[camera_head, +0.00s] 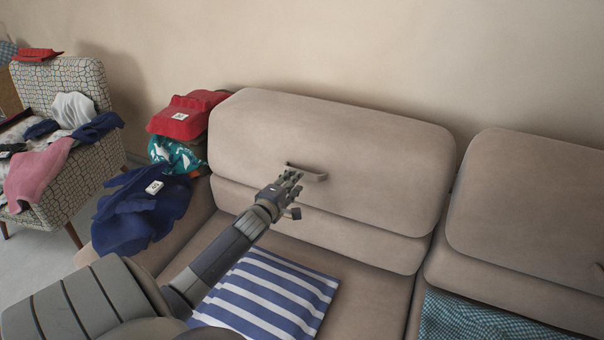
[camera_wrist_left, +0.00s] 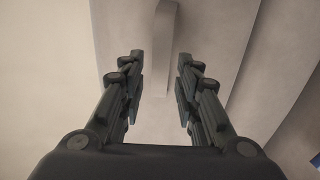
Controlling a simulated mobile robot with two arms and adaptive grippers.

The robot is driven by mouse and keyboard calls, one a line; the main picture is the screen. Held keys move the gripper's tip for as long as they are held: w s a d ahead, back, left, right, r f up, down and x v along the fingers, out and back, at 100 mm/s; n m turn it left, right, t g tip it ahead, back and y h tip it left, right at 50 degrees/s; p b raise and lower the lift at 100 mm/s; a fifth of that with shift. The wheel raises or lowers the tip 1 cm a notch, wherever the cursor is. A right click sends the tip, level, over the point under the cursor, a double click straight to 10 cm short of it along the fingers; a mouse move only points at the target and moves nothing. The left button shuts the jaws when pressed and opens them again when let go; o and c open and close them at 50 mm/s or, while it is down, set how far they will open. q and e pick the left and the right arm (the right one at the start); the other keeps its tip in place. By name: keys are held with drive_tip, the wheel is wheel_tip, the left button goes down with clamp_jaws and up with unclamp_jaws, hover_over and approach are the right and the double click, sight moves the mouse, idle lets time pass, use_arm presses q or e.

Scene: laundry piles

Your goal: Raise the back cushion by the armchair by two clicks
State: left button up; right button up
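The back cushion (camera_head: 350,130) nearest the armchair (camera_head: 78,85) is beige and stands against the wall at the back of the sofa. A bar handle (camera_head: 318,177) is fixed on its front. My left gripper (camera_head: 293,186) is at the left end of this handle. In the left wrist view the gripper (camera_wrist_left: 161,60) is open, with its two fingers apart and nothing held. The handle (camera_wrist_left: 166,30) shows ahead, between the fingertips. I cannot tell whether they touch it. My right gripper is not in view.
A second back cushion (camera_head: 530,205) stands to the right. Red folded clothes (camera_head: 185,115) and a navy garment (camera_head: 140,212) lie on the sofa's left arm. A striped cushion (camera_head: 268,295) and a teal checked cloth (camera_head: 470,318) lie on the seat. Clothes cover the armchair.

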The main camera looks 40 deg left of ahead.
use_arm(q)
drive_tip(key=x, duration=0.6)
drive_tip(key=shift+w+a+f, duration=0.1)
drive_tip(key=shift+w+f, duration=0.05)
drive_tip(key=shift+w, duration=0.2)
clamp_jaws()
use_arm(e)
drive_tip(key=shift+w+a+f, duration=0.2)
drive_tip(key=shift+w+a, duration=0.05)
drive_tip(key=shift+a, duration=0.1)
